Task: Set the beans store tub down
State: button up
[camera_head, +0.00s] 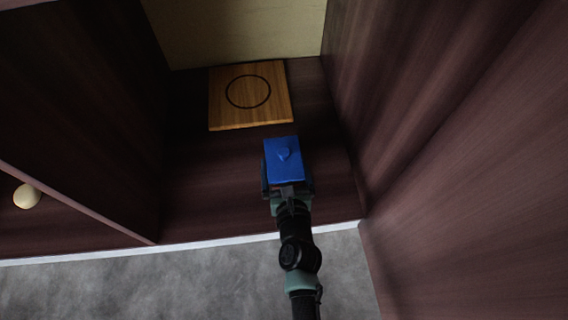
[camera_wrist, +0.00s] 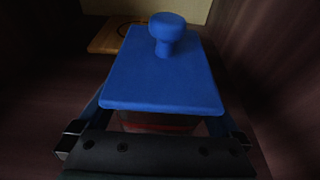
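The beans store tub has a blue lid with a round knob (camera_head: 283,160). In the wrist view the blue lid (camera_wrist: 165,75) fills the middle, and a dark side with a reddish band shows below it. My gripper (camera_head: 287,188) has its fingers on either side of the tub and appears shut on it. The tub is upright inside a dark wooden compartment; I cannot tell if it touches the floor. A wooden board with a black ring (camera_head: 226,118) lies farther back, apart from the tub; its edge also shows in the wrist view (camera_wrist: 104,42).
Dark wood walls stand close on the right (camera_head: 440,130) and left (camera_head: 95,110). A pale round object (camera_head: 27,196) lies in the left compartment. The pale back wall (camera_head: 240,30) is behind the board. Dark floor is clear left of the tub.

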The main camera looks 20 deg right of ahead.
jog(key=shift+r, duration=0.3)
jog(key=p+v, duration=0.3)
jog(key=v, duration=0.9)
jog(key=shift+f, duration=0.15)
